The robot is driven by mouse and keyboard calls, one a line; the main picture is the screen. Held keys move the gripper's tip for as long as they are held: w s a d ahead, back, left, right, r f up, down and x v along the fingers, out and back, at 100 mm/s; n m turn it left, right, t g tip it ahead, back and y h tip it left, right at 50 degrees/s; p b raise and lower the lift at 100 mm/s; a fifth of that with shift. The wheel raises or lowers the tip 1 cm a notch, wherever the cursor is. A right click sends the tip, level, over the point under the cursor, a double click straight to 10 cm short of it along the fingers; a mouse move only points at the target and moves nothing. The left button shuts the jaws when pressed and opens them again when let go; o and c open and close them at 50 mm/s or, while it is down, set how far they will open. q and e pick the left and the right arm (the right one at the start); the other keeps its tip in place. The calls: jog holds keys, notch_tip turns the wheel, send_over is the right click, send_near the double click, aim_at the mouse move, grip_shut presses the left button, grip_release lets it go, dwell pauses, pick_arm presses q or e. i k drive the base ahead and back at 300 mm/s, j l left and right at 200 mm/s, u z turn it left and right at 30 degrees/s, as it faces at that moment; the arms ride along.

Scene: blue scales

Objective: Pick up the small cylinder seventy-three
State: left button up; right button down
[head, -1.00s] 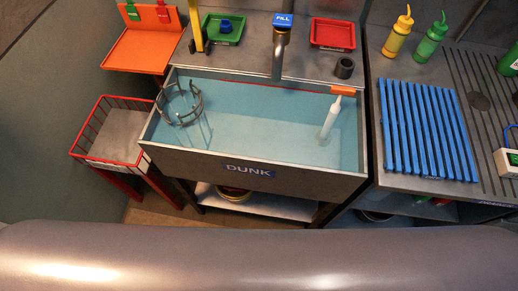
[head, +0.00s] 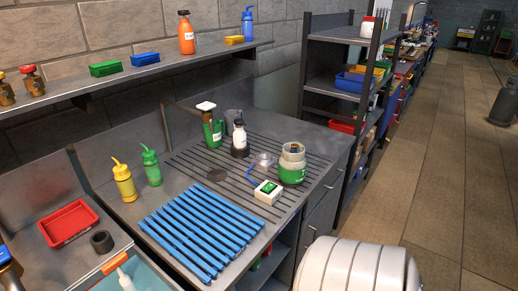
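No number seventy-three is readable on anything in the head view, so I cannot tell which thing is the small cylinder. A grey cylinder (head: 504,101) stands upright on the floor at the far right edge; its label cannot be made out. A squat green and white container (head: 292,165) stands on the grooved counter, beside a small white meter box (head: 268,192) with a green display. Neither of my grippers is in view.
A blue slatted rack (head: 200,232) lies on the counter near yellow (head: 124,180) and green (head: 151,167) squeeze bottles. A red tray (head: 69,224) is at left. A dark shelf unit (head: 322,71) stands beyond the counter. The floor aisle (head: 440,170) at right is largely clear.

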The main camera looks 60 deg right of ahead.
aim_at(292, 163)
jog(key=z, duration=2.2)
jog(key=i+l, duration=0.9)
